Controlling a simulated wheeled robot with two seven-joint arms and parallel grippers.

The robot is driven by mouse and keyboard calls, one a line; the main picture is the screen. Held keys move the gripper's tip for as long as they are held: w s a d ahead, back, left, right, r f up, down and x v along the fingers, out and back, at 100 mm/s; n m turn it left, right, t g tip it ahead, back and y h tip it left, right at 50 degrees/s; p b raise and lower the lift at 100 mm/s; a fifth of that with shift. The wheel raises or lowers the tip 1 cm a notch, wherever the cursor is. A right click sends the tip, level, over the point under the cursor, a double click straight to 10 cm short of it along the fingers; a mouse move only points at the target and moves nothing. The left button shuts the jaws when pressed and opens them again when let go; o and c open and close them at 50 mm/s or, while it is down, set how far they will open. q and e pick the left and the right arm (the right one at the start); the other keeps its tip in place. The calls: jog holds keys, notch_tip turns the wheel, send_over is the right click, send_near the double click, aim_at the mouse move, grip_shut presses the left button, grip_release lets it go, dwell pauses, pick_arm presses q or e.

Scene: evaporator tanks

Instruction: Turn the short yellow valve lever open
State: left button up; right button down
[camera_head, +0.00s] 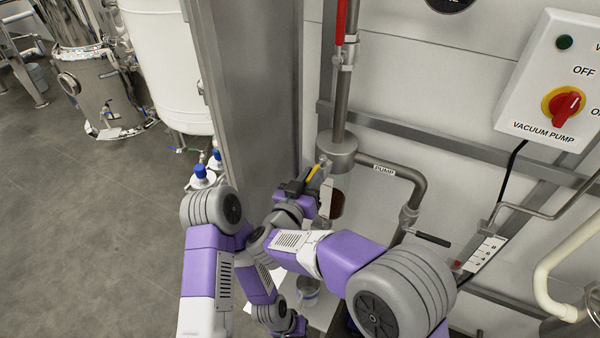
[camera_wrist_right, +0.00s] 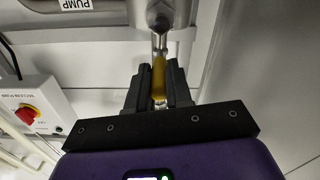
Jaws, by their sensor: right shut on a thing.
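The short yellow valve lever (camera_head: 313,171) sits beside the grey metal cylinder on the pump pipe in the head view. My right gripper (camera_head: 303,184) is at the lever. In the right wrist view the yellow lever (camera_wrist_right: 158,76) stands between the two black fingers of my right gripper (camera_wrist_right: 158,88), which are shut on it. The lever runs in line with the metal valve stem (camera_wrist_right: 160,42) beyond it. My left arm bends downward in the head view, and its hand (camera_head: 296,325) is small and partly hidden low in the picture; its fingers are unclear.
The grey cylinder (camera_head: 337,150) joins a pipe labelled PUMP (camera_head: 384,171). A red lever handle (camera_head: 340,22) is above. A vacuum pump switch box (camera_head: 550,80) hangs at right. A steel column (camera_head: 255,90) stands left. A black-handled lever (camera_head: 430,239) sticks out nearby. Open floor lies left.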

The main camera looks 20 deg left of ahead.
aim_at(310, 175)
jog(key=shift+a+h, duration=0.1)
jog(key=shift+h, duration=0.2)
jog(key=c, duration=1)
grip_release()
jog(key=shift+c, duration=0.2)
notch_tip(310, 175, up, 10)
jog(key=shift+r+p, duration=0.1)
jog(key=shift+p, duration=1.15)
